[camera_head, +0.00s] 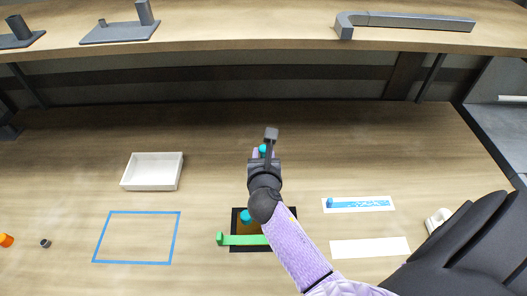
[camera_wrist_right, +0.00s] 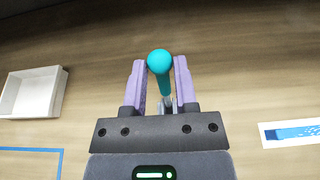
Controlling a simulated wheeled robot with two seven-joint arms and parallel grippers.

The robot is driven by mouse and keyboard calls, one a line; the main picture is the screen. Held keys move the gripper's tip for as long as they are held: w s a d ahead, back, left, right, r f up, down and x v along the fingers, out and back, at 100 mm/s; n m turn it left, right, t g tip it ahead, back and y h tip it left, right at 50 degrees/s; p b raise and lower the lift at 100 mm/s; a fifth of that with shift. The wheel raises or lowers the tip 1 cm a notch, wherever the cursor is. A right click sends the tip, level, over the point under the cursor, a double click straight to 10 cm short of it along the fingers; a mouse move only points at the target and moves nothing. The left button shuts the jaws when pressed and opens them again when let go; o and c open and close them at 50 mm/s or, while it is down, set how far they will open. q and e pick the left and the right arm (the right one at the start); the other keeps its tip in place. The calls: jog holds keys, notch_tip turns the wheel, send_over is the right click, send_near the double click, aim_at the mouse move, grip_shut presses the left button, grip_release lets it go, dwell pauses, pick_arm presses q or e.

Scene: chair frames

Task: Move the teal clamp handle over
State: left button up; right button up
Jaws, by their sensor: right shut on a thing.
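My right gripper (camera_head: 264,154) is in the middle of the head view, above the wooden table. It is shut on the teal clamp handle (camera_head: 263,148), of which only a small part shows there. In the right wrist view, the handle's rounded teal end (camera_wrist_right: 160,62) stands between the two purple fingers of the right gripper (camera_wrist_right: 161,78). A grey part shows below it, mostly hidden by the gripper. My left gripper is not in view.
A black-edged brown mat (camera_head: 235,226) lies partly under my right arm, with a green bar (camera_head: 238,239) and another teal piece (camera_head: 245,216). A white tray (camera_head: 152,171), a blue taped outline (camera_head: 137,237) and a blue piece on a white strip (camera_head: 358,204) lie around. A raised shelf (camera_head: 250,35) spans the back.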

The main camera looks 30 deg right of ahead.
jog(key=shift+s+a+p, duration=0.35)
jog(key=shift+s+a, duration=0.05)
jog(key=shift+s, duration=0.3)
jog(key=o, duration=1)
